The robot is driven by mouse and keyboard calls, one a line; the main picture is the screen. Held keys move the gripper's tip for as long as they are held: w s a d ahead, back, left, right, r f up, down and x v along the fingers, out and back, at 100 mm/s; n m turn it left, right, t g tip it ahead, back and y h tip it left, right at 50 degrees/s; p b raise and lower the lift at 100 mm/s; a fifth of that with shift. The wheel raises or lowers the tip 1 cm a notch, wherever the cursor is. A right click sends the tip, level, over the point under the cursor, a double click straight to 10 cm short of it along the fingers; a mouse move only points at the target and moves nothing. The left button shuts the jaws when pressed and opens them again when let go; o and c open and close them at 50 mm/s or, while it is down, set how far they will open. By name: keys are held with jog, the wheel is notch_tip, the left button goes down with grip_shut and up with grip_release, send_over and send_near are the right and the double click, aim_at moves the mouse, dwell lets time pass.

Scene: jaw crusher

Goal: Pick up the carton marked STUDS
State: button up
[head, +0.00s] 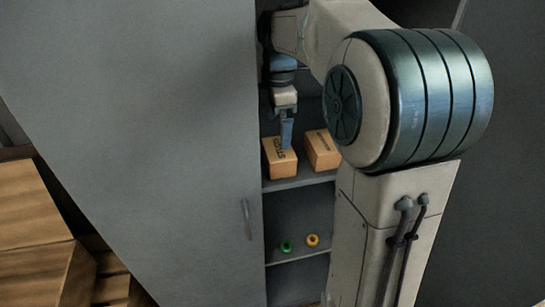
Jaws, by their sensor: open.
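The carton marked STUDS (281,167) is a small brown box on a shelf inside a grey cabinet, in the head view. Its dark lettering shows on its near face and reads tilted. My gripper (287,135) is at the carton's upper part, pointing down, with a blue finger over its top. I cannot tell whether it touches the carton. The jaws are open; the gap between the fingers is hard to see from here.
A second brown carton (322,149) stands close on the right, its marking unclear. A green ring (286,246) and a yellow ring (312,240) lie on the lower shelf. The grey cabinet door (150,110) is on the left. Wooden crates (35,240) stand at lower left.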

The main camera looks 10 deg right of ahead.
aim_at(278, 148)
notch_tip(278, 148, down, 10)
jog(key=shift+w+d+f+p, duration=0.1)
jog(key=shift+p, duration=0.5)
jog(key=c, duration=0.9)
jog(key=shift+c, duration=0.9)
jog(key=shift+r, duration=0.2)
